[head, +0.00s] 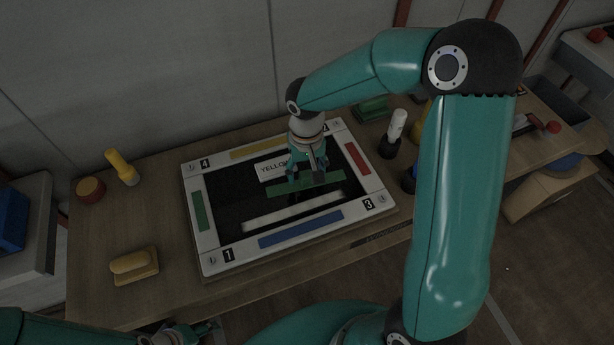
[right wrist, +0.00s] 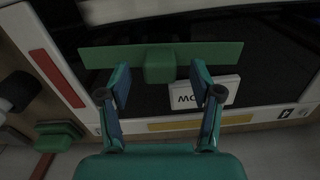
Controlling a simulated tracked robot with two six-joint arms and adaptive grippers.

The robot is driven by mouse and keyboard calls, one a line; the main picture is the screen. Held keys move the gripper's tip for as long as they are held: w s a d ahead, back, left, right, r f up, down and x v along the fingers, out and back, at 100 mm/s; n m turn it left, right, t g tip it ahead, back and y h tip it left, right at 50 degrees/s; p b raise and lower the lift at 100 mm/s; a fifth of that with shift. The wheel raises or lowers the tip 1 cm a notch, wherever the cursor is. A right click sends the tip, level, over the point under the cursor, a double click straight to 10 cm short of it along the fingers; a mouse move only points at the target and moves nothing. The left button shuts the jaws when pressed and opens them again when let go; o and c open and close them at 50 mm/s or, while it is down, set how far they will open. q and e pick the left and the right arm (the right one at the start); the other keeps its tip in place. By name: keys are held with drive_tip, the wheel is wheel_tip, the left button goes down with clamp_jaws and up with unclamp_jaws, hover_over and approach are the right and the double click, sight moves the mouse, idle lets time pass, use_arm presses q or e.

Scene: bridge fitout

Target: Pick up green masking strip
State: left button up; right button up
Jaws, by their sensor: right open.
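The green masking strip (head: 335,178) lies over the dark middle of the white-framed panel (head: 203,240). In the right wrist view the strip (right wrist: 215,52) runs across the top, with a green grip block (right wrist: 160,67) at its middle. My right gripper (head: 306,175) is above the strip. In the right wrist view its fingers (right wrist: 160,78) are open, one on each side of the block, with gaps visible. My left gripper (head: 190,335) shows only partly at the bottom edge, away from the panel; its jaws are unclear.
The frame carries green (head: 199,211), yellow (head: 258,148), red (head: 357,158) and blue (head: 300,229) bars. A white-topped bottle (head: 397,125) stands right; a yellow-handled tool (head: 122,168) and a tan block (head: 133,264) are left.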

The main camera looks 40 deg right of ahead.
drive_tip(key=shift+f, duration=0.9)
drive_tip(key=shift+c, duration=0.3)
drive_tip(key=c, duration=1)
drive_tip(key=shift+o, duration=0.2)
drive_tip(key=shift+r, duration=0.15)
